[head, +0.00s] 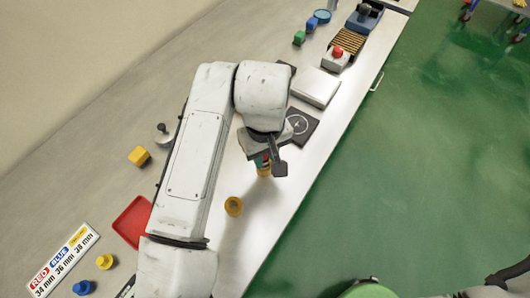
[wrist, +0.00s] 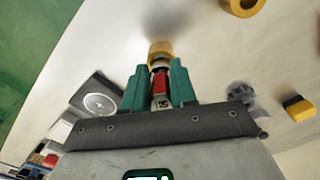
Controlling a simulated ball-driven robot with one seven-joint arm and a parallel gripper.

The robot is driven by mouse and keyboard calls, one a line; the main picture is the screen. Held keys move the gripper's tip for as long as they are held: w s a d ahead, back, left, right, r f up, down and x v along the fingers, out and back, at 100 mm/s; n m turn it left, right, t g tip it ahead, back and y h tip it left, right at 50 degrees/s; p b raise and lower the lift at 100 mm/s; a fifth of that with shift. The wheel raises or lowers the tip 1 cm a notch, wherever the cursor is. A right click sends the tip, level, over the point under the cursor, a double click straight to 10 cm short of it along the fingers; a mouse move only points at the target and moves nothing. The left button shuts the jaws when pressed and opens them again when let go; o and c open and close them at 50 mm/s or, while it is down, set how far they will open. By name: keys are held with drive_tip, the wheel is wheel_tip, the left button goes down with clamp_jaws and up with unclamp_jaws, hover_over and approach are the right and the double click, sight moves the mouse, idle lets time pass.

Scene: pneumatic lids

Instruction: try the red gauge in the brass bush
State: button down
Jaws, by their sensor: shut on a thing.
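My gripper (wrist: 160,88) has its green fingers closed on the red gauge (wrist: 160,82), which also carries a small pale label. A gold-coloured round piece (wrist: 160,50) sits at the gauge's far end; I cannot tell whether it is part of the gauge or a separate ring around it. In the head view the gold piece (head: 263,170) shows just below my gripper (head: 265,160), over the bench. A hollow brass-coloured bush (head: 233,206) stands on the bench, apart from my gripper, to its lower left. It also shows at the wrist view's top edge (wrist: 242,5).
A red tray (head: 132,220), a yellow gauge (head: 104,261), a blue gauge (head: 83,287) and a size card (head: 64,262) lie at left. A yellow-and-black block (head: 139,156) is left of my arm. A dark target plate (head: 301,125) lies beyond my gripper.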

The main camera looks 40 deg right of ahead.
drive_tip(key=shift+r, duration=0.15)
drive_tip(key=shift+r+p, duration=2.25)
drive_tip(key=shift+r, duration=0.15)
drive_tip(key=shift+s+f, duration=0.1)
